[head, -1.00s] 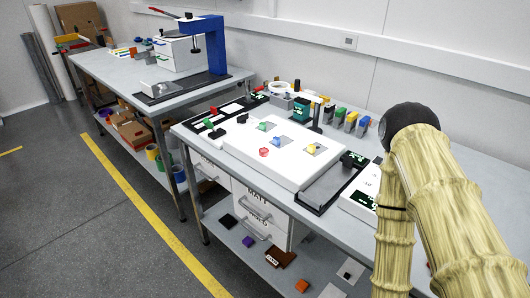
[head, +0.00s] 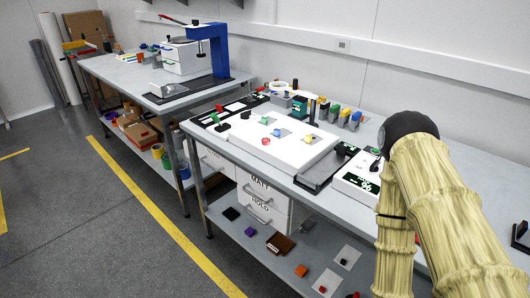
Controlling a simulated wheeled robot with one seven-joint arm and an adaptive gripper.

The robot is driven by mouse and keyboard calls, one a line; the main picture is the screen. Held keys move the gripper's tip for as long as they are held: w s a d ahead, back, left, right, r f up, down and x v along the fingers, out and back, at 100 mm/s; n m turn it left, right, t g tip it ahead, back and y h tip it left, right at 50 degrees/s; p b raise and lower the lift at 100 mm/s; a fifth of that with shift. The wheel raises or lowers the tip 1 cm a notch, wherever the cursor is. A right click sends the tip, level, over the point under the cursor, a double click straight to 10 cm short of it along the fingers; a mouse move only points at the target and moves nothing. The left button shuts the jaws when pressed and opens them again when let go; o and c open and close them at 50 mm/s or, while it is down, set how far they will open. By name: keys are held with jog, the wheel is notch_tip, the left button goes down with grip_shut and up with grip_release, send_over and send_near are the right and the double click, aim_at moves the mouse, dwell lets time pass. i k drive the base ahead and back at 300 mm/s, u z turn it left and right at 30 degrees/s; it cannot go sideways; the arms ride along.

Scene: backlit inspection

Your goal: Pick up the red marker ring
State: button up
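The red marker ring (head: 266,141) lies on the front part of the white backlit panel (head: 295,151) on the near bench. Beside it on the panel are small blue (head: 277,132) and yellow (head: 308,139) pieces on grey squares, and a green one (head: 264,119) farther back. My arm shows at the right in a tan ribbed cover, with a dark rounded joint. My gripper is not in this view, so its state and its distance from the ring are hidden.
A dark tray (head: 326,168) and a white box with a green display (head: 357,182) sit right of the panel. Colored blocks (head: 344,118) line the bench's back. Another bench (head: 135,72) carries a blue arm-shaped stand (head: 218,50). Open floor lies left of the yellow line (head: 165,217).

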aim_at(265, 141)
jog(key=u, duration=0.05)
jog(key=k, duration=0.1)
jog(key=u, duration=1.9)
jog(key=i, duration=1.25)
jog(key=z, duration=1.6)
